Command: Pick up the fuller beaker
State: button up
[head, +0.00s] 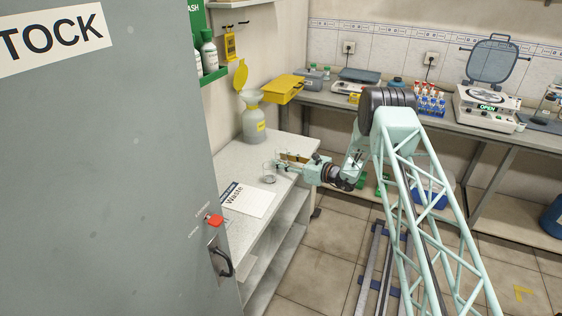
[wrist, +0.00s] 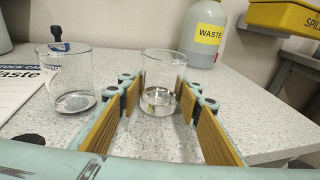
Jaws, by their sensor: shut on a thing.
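Two clear glass beakers show in the wrist view. The right beaker (wrist: 163,70) is between the two yellow-padded fingers of my gripper (wrist: 160,96), which is shut on it. It is upright, with clear liquid at its bottom. The left beaker (wrist: 68,78) stands on the bench outside the fingers, with a shallower layer of liquid. The right beaker looks the fuller. In the head view my gripper (head: 293,158) is low over the bench, and the left beaker (head: 269,174) stands just in front. I cannot tell whether the held beaker touches the bench.
The speckled bench (head: 247,160) carries a paper marked Waste (head: 247,199) beside the left beaker. A grey waste container (head: 254,124) with a funnel stands behind, near a yellow spill box (head: 284,89). A large grey cabinet (head: 100,180) fills the left of the head view.

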aim_at(286, 155)
jog(key=shift+r, duration=0.4)
jog(key=shift+r+p, duration=0.3)
jog(key=shift+r, duration=1.05)
jog(key=shift+s, duration=0.15)
jog(key=s+d, duration=0.3)
jog(key=s, duration=0.4)
jog(key=s+d+r+p, duration=0.1)
jog(key=s+d, duration=0.2)
jog(key=s, duration=0.4)
jog(key=shift+d+r+p, duration=0.25)
jog(key=shift+p, duration=0.05)
jog(key=shift+s, duration=0.1)
jog(key=shift+d, duration=0.1)
